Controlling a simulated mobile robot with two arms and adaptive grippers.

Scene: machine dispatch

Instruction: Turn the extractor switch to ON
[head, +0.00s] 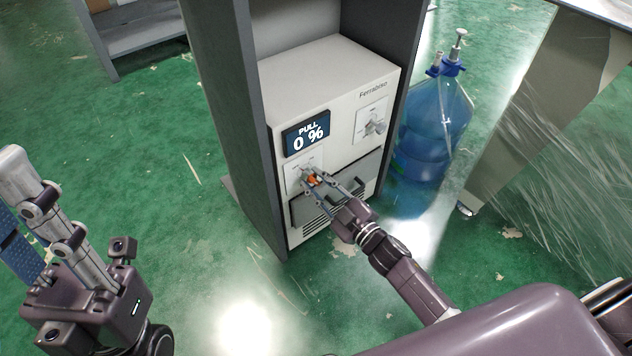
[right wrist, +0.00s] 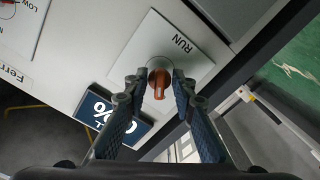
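The extractor (head: 325,75) is a pale box labelled "Ferrabino" inside a dark grey frame. Its display (head: 306,138) reads "PULL 0 %". The orange switch knob (right wrist: 160,82) sits on a white plate (right wrist: 165,45); the word RUN is printed beside it. The knob also shows in the head view (head: 313,180), partly covered by my gripper. My right gripper (right wrist: 159,84) is open, with its fingertips on either side of the knob and small gaps visible. My left gripper (head: 18,185) is at the left of the head view, away from the extractor; its opening is unclear.
A second knob (head: 375,127) is on the extractor's upper right, above a grey drawer front (head: 352,180). A blue water bottle (head: 432,125) stands right of the frame. A table (head: 520,100) is farther right. Green floor is free at the left.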

